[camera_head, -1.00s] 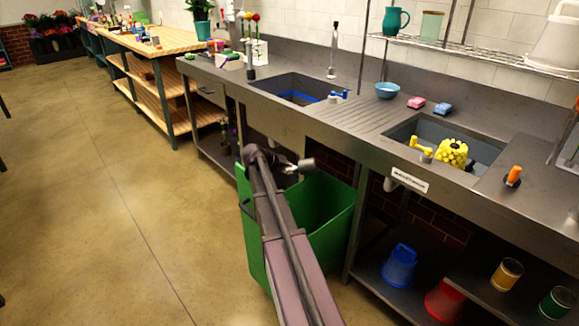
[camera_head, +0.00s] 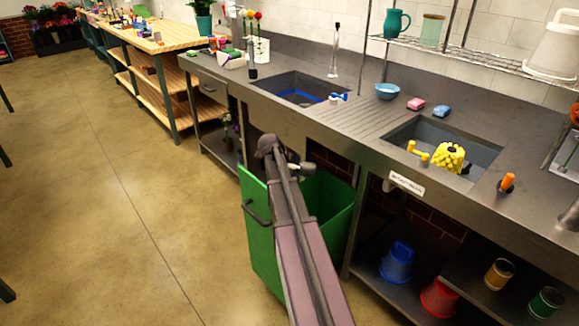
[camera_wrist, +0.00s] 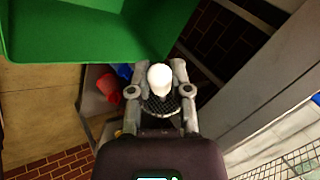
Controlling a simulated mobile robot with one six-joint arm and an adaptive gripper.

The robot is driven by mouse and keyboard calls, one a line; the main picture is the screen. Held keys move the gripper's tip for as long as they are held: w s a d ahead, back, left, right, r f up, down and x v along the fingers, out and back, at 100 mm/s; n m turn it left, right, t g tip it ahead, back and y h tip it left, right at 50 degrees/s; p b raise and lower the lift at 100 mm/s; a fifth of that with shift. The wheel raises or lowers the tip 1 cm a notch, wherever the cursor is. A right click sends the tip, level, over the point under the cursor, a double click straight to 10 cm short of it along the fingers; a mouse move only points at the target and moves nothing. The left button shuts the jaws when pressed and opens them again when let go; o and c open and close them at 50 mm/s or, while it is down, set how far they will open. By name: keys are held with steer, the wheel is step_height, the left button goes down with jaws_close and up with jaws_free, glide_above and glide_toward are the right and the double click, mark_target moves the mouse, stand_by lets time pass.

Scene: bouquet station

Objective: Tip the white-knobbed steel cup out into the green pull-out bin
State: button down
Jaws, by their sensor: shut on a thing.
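The green pull-out bin (camera_head: 259,232) stands out from under the steel counter, its open top facing up. My arm reaches across it, and my gripper (camera_head: 296,168) is over the bin opening, small and partly hidden behind the arm. The steel cup (camera_head: 308,168) shows as a small grey shape at the gripper. In the wrist view my gripper (camera_wrist: 160,70) is shut on the white knob (camera_wrist: 160,80), with the dark round cup (camera_wrist: 161,104) behind it. The green bin wall (camera_wrist: 100,28) fills the upper left there. The cup's tilt and contents cannot be told.
The steel counter (camera_head: 350,128) edge runs just behind and above the bin. A blue bucket (camera_head: 397,262), a red bucket (camera_head: 439,298) and tins sit on the lower shelf at right. The floor at left is clear.

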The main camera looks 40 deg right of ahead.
steer(key=shift+r, duration=0.1)
steer(key=shift+s+d+r+m+t+y+p, duration=0.25)
steer(key=shift+r+m+t+y+p, duration=0.1)
steer(key=shift+t+y+p, duration=0.45)
steer(key=t+y, duration=0.1)
steer(key=r+m+t+y, duration=0.1)
steer(key=y+p, duration=0.1)
steer(key=shift+s+d+r+t, duration=0.2)
steer(key=shift+s+d+t, duration=0.1)
steer(key=shift+d+t, duration=0.1)
steer(key=shift+s+d+r+m+t+y+b, duration=0.15)
steer(key=shift+m+t+y+b, duration=0.2)
steer(key=shift+y, duration=0.2)
steer(key=shift+s+d+f+m+t+y+b, duration=0.1)
steer(key=shift+s+d+m+t+y+b, duration=0.1)
steer(key=shift+t+y, duration=0.3)
steer(key=t+y+b, duration=0.1)
steer(key=m+t+y+b, duration=0.1)
steer(key=b, duration=0.1)
steer(key=shift+s+d+r, duration=0.15)
steer(key=shift+s+d, duration=0.2)
steer(key=shift+d, duration=0.05)
steer(key=shift+s+d+r+m+t+y+b, duration=0.2)
steer(key=shift+r+m+t+y+b, duration=0.1)
steer(key=shift+t+y+b, duration=0.4)
